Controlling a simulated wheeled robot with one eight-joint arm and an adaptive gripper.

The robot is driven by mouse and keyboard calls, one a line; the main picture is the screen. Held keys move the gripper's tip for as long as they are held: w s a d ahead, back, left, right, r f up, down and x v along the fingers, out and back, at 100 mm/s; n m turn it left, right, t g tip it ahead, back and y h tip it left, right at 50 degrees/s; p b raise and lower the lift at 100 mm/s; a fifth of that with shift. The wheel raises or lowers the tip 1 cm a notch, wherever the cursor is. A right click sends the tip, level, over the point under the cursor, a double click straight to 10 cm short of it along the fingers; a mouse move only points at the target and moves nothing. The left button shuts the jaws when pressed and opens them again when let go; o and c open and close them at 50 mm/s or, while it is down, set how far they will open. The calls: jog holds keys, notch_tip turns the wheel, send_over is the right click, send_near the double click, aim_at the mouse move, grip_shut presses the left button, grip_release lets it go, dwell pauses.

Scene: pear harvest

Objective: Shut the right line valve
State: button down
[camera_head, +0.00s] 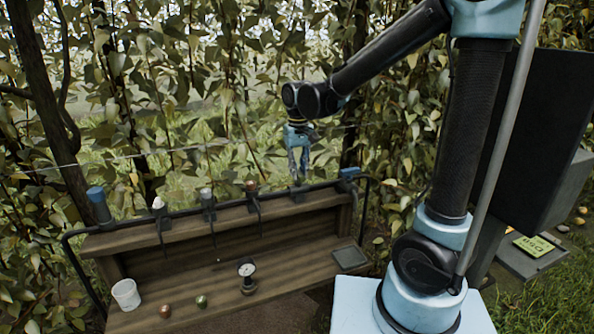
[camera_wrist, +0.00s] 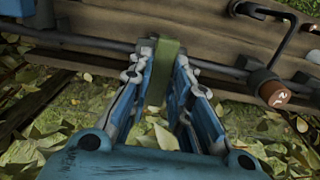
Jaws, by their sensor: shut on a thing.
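In the head view, a dark pipe (camera_head: 228,205) runs along the back board of a wooden bench, with several valve fittings on it. My gripper (camera_head: 298,178) points down over the rightmost fitting of the row. In the wrist view, a green lever (camera_wrist: 163,72) stands on that fitting between the two fingers of my gripper (camera_wrist: 168,82). The gripper is shut on this lever. The lever lies roughly across the pipe there. Its lower end is hidden by my gripper, and in the head view the fingers hide the lever.
The brown-capped tap (camera_head: 252,187) is closest to my gripper on the left; a grey-capped tap (camera_head: 207,198) and a white-capped tap (camera_head: 158,204) stand farther left. A blue cylinder (camera_head: 98,205) is at the left end. Leaves hang behind.

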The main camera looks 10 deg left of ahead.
aim_at(299, 172)
jog(key=shift+s, duration=0.15)
jog(key=c, duration=1.5)
grip_release()
jog(key=shift+r, duration=0.1)
notch_tip(299, 172, up, 12)
jog(key=shift+f, duration=0.1)
